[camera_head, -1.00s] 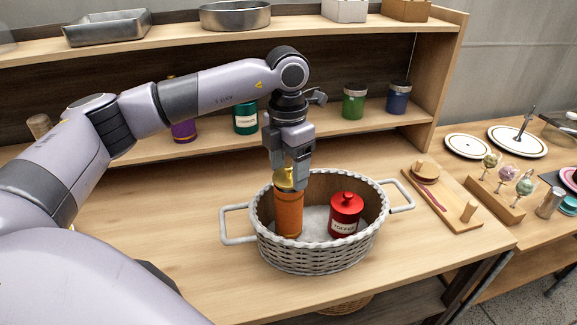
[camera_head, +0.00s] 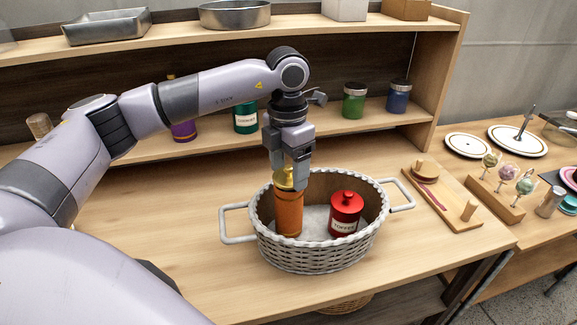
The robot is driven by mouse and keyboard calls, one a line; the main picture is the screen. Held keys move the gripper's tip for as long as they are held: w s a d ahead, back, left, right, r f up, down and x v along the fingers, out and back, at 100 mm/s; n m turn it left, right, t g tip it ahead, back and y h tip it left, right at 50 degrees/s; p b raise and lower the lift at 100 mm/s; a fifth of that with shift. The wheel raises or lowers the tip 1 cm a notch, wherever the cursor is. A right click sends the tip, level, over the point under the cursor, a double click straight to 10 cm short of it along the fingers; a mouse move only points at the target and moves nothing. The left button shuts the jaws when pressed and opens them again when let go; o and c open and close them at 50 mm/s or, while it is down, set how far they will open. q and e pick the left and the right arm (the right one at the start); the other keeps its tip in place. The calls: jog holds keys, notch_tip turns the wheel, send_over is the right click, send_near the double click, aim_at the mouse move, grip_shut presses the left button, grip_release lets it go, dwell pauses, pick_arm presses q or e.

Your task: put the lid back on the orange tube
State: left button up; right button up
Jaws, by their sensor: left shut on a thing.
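The orange tube (camera_head: 289,213) stands upright in a white wicker basket (camera_head: 312,258), on its left side. A gold lid (camera_head: 285,178) is at the tube's top, between the fingers of my left gripper (camera_head: 290,180). My left gripper points down and is shut on the lid. The lid looks in line with the tube and at its rim; the fingers partly hide it, so I cannot tell whether it is fully seated. My right gripper is not in view.
A red toffee tin (camera_head: 345,214) stands in the basket to the right of the tube. A wooden board (camera_head: 446,202) lies right of the basket. Green (camera_head: 354,101) and blue (camera_head: 398,97) jars stand on the shelf behind. The table left of the basket is clear.

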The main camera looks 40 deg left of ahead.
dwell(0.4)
pick_arm(q)
jog(key=o, duration=1.1)
jog(key=shift+o, duration=0.2)
jog(key=shift+r, duration=0.1)
jog(key=shift+r+p, duration=2.55)
jog(key=shift+r, duration=0.85)
grip_shut()
